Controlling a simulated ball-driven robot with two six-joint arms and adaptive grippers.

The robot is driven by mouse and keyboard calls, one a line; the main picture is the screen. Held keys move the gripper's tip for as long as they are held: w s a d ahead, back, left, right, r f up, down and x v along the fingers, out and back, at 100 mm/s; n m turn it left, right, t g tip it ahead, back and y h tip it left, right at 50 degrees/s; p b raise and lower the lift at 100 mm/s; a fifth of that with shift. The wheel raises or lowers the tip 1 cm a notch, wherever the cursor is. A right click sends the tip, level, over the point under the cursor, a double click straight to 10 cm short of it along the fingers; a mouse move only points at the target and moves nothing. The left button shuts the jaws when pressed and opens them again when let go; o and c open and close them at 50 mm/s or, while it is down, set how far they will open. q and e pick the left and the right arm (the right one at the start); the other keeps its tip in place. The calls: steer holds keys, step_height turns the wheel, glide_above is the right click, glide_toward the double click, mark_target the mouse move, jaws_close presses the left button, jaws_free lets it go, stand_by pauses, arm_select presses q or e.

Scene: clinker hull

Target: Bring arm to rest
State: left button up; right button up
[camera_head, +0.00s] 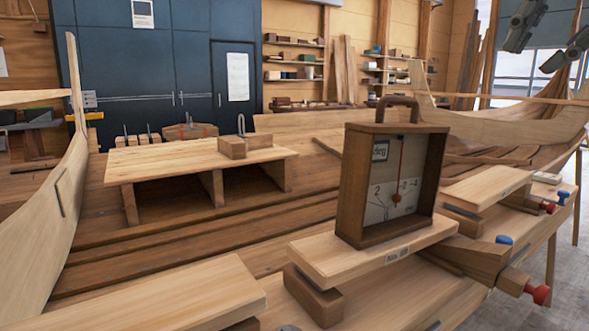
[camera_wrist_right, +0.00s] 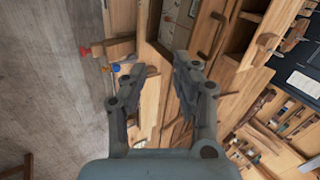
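My right gripper (camera_head: 532,56) hangs at the top right of the head view, raised above the far right side of the hull. Its two fingers are apart with a gap between them. In the right wrist view the gripper (camera_wrist_right: 164,76) is also open, with nothing held between its fingers. The rest of the right arm is outside the head view. My left gripper shows in neither view.
A wooden box with a dial and handle (camera_head: 390,180) stands upright on a board at the hull's near right. A low bench (camera_head: 195,160) carries a small wooden block (camera_head: 237,147). Red and blue clamp knobs (camera_head: 538,293) stick out at right. Open floor (camera_wrist_right: 45,90) lies beside the hull.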

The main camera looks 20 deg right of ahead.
steer(key=a+f+n, duration=0.4)
steer(key=f+n, duration=0.1)
steer(key=f, duration=1)
steer(key=a+f+n, duration=0.4)
steer(key=f+n, duration=0.2)
steer(key=f, duration=0.9)
steer(key=s+a+f+n+g+h, duration=0.1)
steer(key=s+f+n+g+h, duration=0.2)
steer(key=s+f, duration=1)
steer(key=s+d+f+b, duration=0.1)
steer(key=f+b, duration=0.1)
steer(key=f, duration=0.9)
steer(key=s+d+f+g+b, duration=0.1)
steer(key=s+f+b, duration=0.1)
steer(key=f, duration=0.8)
steer(key=s+d+f+b, duration=0.1)
steer(key=f+b, duration=0.1)
steer(key=f, duration=0.9)
steer(key=s+f+g+b, duration=0.1)
steer(key=s+f+b, duration=0.2)
steer(key=s+f, duration=1.4)
steer(key=shift+s+d+f+m, duration=0.15)
steer(key=shift+s+d+m, duration=0.05)
steer(key=shift+d+m, duration=0.1)
